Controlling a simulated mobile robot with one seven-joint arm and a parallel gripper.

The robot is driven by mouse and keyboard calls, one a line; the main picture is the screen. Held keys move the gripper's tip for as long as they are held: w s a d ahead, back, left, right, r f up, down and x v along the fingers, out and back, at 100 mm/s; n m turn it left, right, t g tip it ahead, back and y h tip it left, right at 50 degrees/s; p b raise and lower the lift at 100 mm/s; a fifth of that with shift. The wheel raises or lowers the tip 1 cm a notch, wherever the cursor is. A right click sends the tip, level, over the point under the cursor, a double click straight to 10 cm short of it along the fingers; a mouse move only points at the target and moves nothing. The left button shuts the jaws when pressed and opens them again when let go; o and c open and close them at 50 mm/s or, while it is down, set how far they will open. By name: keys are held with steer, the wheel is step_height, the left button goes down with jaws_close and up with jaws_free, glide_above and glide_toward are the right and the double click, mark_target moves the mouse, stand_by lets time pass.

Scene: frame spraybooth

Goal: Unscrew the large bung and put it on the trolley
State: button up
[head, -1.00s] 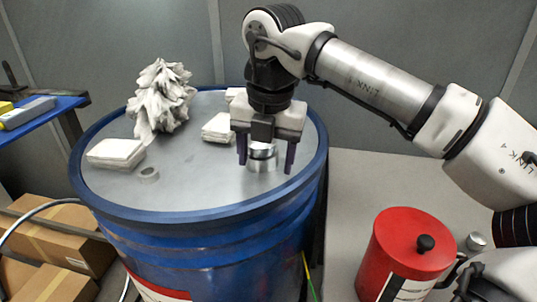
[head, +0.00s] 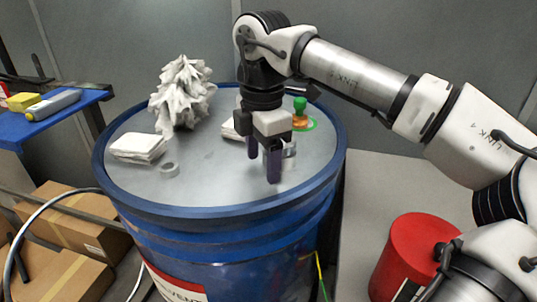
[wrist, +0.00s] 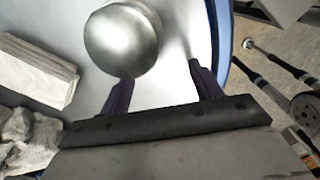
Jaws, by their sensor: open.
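The large bung (head: 290,156) is a bright silver cylinder standing on the blue drum's grey lid (head: 215,185), partly hidden behind my fingers. In the wrist view the round bung top (wrist: 120,38) shows large, just beyond the left fingertip. My gripper (head: 263,167) is open and points down over the lid, its dark fingers in front and left of the bung. In the wrist view the space between the fingertips (wrist: 160,76) is empty. I cannot tell whether a finger touches the bung. A blue-topped stand (head: 62,115) at far left looks like the trolley.
A crumpled white rag (head: 182,95), a folded cloth pad (head: 138,147) and a small metal ring (head: 169,170) are on the lid. A green-and-orange item (head: 300,113) stands behind my gripper. A yellow block (head: 23,101) and grey bottle (head: 52,104) occupy the trolley. A red can (head: 412,255) stands lower right.

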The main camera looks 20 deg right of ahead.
steer(key=m, duration=0.1)
steer(key=w+a+r+m+h, duration=0.1)
steer(key=r+m+p, duration=0.1)
steer(key=m, duration=0.1)
steer(key=shift+w+a+r+h, duration=0.2)
steer(key=shift+w+a+h, duration=0.05)
steer(key=shift+w+h, duration=0.05)
steer(key=m, duration=0.1)
steer(key=w+m, duration=0.1)
steer(key=m, duration=0.1)
steer(key=shift+w+d+r+g+p, duration=0.1)
steer(key=shift+w+d+g+p, duration=0.1)
steer(key=shift+g+p, duration=0.2)
steer(key=shift+w+m, duration=0.45)
steer(key=shift+m, duration=0.65)
jaws_close()
